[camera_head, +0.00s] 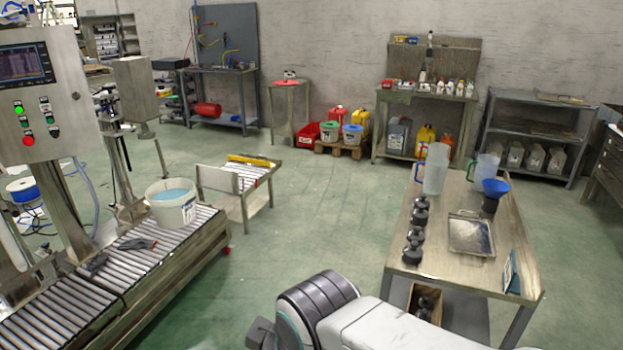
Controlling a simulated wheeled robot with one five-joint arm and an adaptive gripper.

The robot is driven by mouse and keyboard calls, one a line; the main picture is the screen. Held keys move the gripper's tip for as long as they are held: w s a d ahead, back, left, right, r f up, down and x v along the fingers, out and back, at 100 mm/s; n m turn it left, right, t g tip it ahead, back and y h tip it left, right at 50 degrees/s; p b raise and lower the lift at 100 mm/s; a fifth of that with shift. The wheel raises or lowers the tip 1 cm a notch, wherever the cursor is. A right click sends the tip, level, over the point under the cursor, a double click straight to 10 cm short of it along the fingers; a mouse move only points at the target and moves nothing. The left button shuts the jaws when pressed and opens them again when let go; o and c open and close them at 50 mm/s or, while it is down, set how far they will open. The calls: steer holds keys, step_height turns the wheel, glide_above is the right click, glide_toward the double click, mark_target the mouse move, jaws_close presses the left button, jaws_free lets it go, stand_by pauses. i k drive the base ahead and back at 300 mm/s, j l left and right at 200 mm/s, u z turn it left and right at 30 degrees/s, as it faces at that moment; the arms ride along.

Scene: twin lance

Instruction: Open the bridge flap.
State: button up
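A pale grey flat plate (220,180), which looks like the bridge flap, is at the left end of a small roller table (259,187). It appears raised on edge at the gap facing the main roller conveyor (170,240); its hinge is too small to make out. My white arm with a dark joint crosses the bottom of the picture, well in front of the plate and apart from it. The fingers of my gripper do not show.
A white bucket (171,206) of blue liquid stands on the conveyor, with a dark grey tool or glove (137,244) nearby. A steel table (428,261) with jugs, a funnel and a tray stands right. Green floor (330,215) between them is clear.

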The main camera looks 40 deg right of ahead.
mark_target(212, 177)
steer(key=z, duration=0.65)
steer(key=u, duration=0.3)
steer(key=i+u, duration=0.35)
steer(key=i, duration=0.35)
steer(key=i+z, duration=0.25)
steer(key=i, duration=0.3)
steer(key=i+j+z, duration=0.2)
steer(key=i, duration=0.3)
steer(key=i+j+z, duration=0.1)
steer(key=i+z, duration=0.15)
steer(key=i, duration=0.3)
steer(key=i+l+z, duration=0.2)
steer(key=i+z, duration=0.2)
steer(key=i, duration=0.15)
steer(key=i+z, duration=0.4)
steer(key=i, duration=0.15)
steer(key=i+j+z, duration=0.1)
steer(key=i+z, duration=0.3)
steer(key=i, duration=1.4)
steer(key=i+u, duration=0.1)
steer(key=i, duration=1.1)
steer(key=i+l, duration=0.15)
steer(key=i, duration=1.05)
steer(key=i+j+u, duration=0.15)
steer(key=i+u, duration=0.75)
steer(key=i+l+u, duration=0.2)
steer(key=i+u, duration=0.25)
